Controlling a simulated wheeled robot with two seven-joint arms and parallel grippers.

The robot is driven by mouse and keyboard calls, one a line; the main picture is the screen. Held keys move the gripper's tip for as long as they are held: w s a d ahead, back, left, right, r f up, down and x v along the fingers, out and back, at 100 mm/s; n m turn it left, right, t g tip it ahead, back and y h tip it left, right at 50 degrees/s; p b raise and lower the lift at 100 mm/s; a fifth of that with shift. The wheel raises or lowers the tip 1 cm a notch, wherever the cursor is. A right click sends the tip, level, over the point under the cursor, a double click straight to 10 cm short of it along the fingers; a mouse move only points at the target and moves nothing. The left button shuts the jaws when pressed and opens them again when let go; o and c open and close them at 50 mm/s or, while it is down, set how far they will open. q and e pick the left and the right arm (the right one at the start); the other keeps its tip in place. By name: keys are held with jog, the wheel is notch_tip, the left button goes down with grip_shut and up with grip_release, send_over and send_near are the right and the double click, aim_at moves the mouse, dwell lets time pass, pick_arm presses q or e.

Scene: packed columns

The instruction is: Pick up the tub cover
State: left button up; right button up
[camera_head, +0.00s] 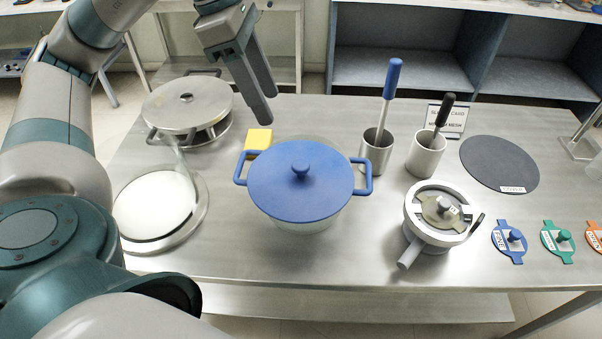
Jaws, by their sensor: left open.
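A round blue cover (275,190) with a small blue knob (300,168) on top sits on a pale tub (304,225) in the middle of the steel table. Blue loop handles stick out at its left and right. The cover hides most of the tub. My left gripper (267,108) hangs above the table's back edge, beyond the cover and a little left of the knob. Its fingers point down, open and empty, apart from the cover. My right gripper is not in view.
A yellow block (258,139) lies behind the cover's left handle. A metal device (440,215) stands at right, beside small coloured lids. A dark disc (500,160) lies back right.

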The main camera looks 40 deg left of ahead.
pick_arm(q)
jog(key=p, duration=0.2)
send_near(300, 164)
notch_tip(300, 164, down, 2)
jog(key=shift+w+a+f, duration=0.2)
jog(key=shift+f, duration=0.45)
jog(key=shift+d+f+p, duration=0.25)
jog(key=shift+p, duration=0.15)
jog(key=p+x, duration=0.1)
jog(key=x, duration=0.1)
jog(key=p+x, duration=0.1)
jog(key=x, duration=0.1)
jog(key=shift+w+d+r, duration=0.1)
jog(key=shift+d+r, duration=0.1)
jog(key=shift+d, duration=0.15)
jog(key=shift+f, duration=0.3)
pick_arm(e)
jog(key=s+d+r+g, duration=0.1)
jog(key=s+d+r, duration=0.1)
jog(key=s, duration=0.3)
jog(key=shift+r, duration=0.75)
pick_arm(q)
jog(key=shift+c, duration=0.4)
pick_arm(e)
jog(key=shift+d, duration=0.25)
pick_arm(q)
grip_shut()
